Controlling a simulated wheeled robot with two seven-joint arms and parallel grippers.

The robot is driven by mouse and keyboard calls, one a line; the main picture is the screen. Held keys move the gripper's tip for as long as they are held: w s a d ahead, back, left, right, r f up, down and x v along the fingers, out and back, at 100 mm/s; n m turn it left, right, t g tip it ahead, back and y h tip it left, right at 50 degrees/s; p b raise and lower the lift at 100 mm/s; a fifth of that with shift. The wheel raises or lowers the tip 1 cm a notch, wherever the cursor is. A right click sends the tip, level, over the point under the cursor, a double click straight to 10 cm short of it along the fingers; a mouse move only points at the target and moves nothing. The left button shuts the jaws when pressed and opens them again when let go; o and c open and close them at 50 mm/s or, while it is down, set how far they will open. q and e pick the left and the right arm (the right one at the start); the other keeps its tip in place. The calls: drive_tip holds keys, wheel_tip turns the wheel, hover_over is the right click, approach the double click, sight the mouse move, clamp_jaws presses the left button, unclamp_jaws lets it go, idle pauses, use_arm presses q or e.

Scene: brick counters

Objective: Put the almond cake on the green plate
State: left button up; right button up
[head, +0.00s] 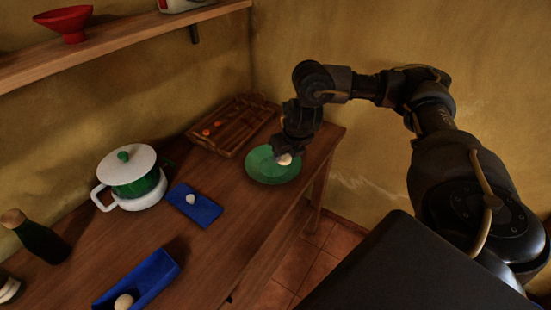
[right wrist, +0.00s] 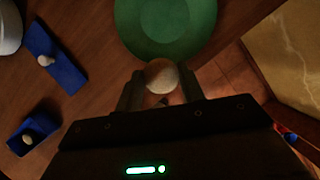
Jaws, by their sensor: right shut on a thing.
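A small pale round cake (head: 284,160), which I take to be the almond cake, is held in my right gripper (head: 286,152). In the right wrist view the cake (right wrist: 161,73) sits between the two fingers of the gripper (right wrist: 161,86), which is shut on it. The green plate (head: 262,170) lies on the wooden counter. In the head view the cake overlaps the plate's right part; in the right wrist view it shows at the edge of the plate (right wrist: 170,40). I cannot tell whether it touches the plate. My left gripper is not in view.
A blue tray (head: 205,211) with a small pale piece and another blue tray (head: 162,270) with a pale round piece lie left of the plate. A green-white pot (head: 133,190), a dark bottle (head: 40,240) and a wooden compartment tray (head: 249,111) also stand on the counter.

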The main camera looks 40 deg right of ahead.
drive_tip(key=w+d+f+b, duration=0.1)
drive_tip(key=w+d+f, duration=0.1)
drive_tip(key=w+f, duration=0.1)
drive_tip(key=w+d+f+b, duration=0.2)
drive_tip(key=w, duration=0.1)
drive_tip(key=w+d+f+b, duration=0.2)
drive_tip(key=w+f, duration=0.1)
drive_tip(key=shift+w+f, duration=0.3)
drive_tip(key=shift+w, duration=0.1)
drive_tip(key=shift+w+d+f, duration=0.1)
drive_tip(key=shift+w+d, duration=0.05)
drive_tip(key=shift+w, duration=0.1)
drive_tip(key=shift+w+d+f+b, duration=0.15)
drive_tip(key=shift+f+b, duration=0.55)
drive_tip(key=shift+f, duration=1.2)
drive_tip(key=shift+r, duration=0.1)
drive_tip(key=o, duration=0.9)
drive_tip(key=shift+o, duration=0.2)
